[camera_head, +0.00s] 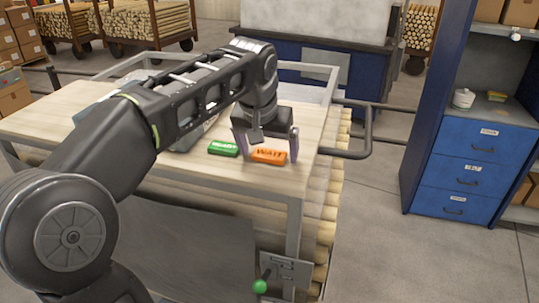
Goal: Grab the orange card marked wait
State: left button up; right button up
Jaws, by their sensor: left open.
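The orange card (268,156) marked WAIT lies on the pale wooden table (313,134) near its front right corner. My left gripper (266,157) reaches down over the card from above, with its fingers spread wide. One finger shows at the card's right end and the other at the left, near the green card. The gripper is open and holds nothing. Whether a finger touches the card cannot be told. My right gripper is not in view.
A green card (222,148) lies just left of the orange card. A grey metal item (192,139) sits farther left, partly hidden by my left arm. A dark metal rail (369,130) sticks out at the table's right. A blue drawer cabinet (470,150) stands at the right, with clear floor between.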

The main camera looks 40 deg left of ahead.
aim_at(269, 156)
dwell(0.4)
pick_arm(q)
jog(key=c, duration=1.4)
notch_tip(269, 156, up, 5)
jog(key=shift+r, duration=0.1)
notch_tip(269, 156, up, 5)
jog(key=p, duration=0.3)
